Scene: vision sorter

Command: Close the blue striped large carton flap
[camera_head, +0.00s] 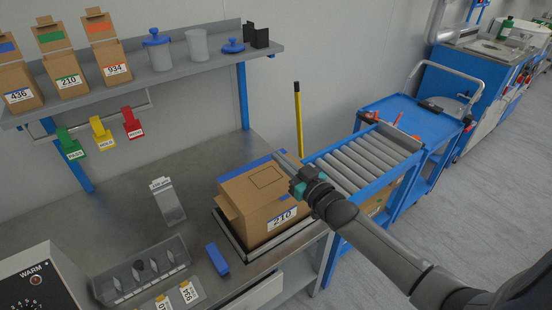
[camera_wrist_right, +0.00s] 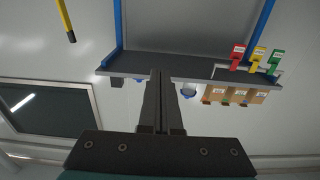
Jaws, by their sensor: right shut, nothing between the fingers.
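The large brown carton (camera_head: 282,225) sits on the bench at the right, with a "210" label on its front. A blue stripe (camera_head: 240,169) runs along its far top edge; I cannot tell whether that striped flap lies fully flat. A brown flap (camera_head: 226,206) juts out at the carton's left end. My right gripper (camera_head: 279,160) is shut and empty, its fingers over the carton's far right top corner; I cannot tell whether they touch it. In the right wrist view the shut fingers (camera_wrist_right: 161,75) show, and the carton does not. My left gripper is out of view.
A roller conveyor (camera_head: 365,160) adjoins the carton's right side, with a yellow post (camera_head: 298,120) behind. A shelf (camera_head: 160,75) with small open cartons hangs above the bench. A grey bin (camera_head: 140,275) and blue block (camera_head: 217,260) lie in front.

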